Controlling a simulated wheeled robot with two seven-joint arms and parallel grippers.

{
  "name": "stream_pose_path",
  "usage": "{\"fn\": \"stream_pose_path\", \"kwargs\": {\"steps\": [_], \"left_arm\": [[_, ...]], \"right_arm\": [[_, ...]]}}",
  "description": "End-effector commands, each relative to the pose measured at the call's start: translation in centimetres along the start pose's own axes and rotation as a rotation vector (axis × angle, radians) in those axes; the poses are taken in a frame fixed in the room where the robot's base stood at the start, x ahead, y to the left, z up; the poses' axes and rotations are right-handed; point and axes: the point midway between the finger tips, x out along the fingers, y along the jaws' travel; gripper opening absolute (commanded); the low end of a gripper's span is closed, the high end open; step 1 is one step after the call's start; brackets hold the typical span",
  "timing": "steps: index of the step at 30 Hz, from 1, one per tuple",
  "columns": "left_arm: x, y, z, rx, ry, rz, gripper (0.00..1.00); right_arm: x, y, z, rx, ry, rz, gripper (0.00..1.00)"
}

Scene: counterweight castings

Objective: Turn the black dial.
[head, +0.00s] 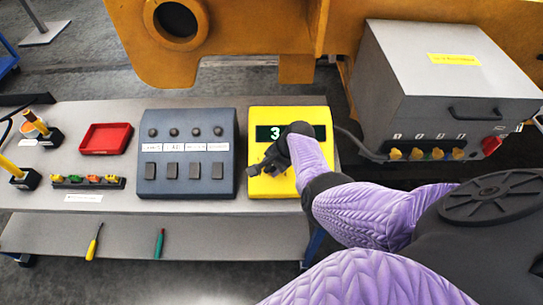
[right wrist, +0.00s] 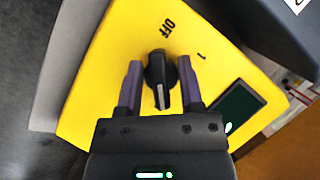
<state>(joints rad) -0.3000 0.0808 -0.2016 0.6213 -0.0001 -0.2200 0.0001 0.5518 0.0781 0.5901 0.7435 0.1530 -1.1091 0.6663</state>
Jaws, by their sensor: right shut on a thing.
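The black dial (right wrist: 158,82) sits on the sloped face of a yellow control box (right wrist: 100,85). My right gripper (right wrist: 160,72) is shut on the dial, one purple-grey finger on each side. A white line on the dial points toward the gripper's palm in the right wrist view. "OFF" and "1" are printed beyond the dial there; other marks are hidden. In the head view, my right gripper (head: 266,167) covers the dial on the yellow box (head: 285,185). The box's dark display (head: 264,133) shows a 3, partly covered by my arm. My left gripper is not in view.
A blue-grey panel (head: 187,182) with knobs and switches stands just left of the yellow box. A red tray (head: 105,138) lies farther left on the grey bench (head: 110,202). A large grey cabinet (head: 420,75) with yellow plugs stands at the right. Two screwdrivers lie on the lower shelf (head: 200,240).

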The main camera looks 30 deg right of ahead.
Motion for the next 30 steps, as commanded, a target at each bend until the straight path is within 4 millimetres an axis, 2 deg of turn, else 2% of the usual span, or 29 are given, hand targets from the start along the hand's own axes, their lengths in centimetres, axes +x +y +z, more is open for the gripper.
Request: {"fn": "stream_pose_path", "kwargs": {"steps": [12, 29, 30], "left_arm": [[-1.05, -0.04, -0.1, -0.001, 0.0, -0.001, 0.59], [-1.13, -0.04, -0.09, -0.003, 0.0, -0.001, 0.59], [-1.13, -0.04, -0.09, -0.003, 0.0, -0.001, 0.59]], "right_arm": [[-0.09, -0.07, -0.05, 0.158, 0.002, -0.089, 0.0], [-0.03, -0.07, -0.08, 0.182, 0.003, -0.104, 0.0], [-0.03, -0.07, -0.08, 0.182, 0.003, -0.104, 0.49]]}}
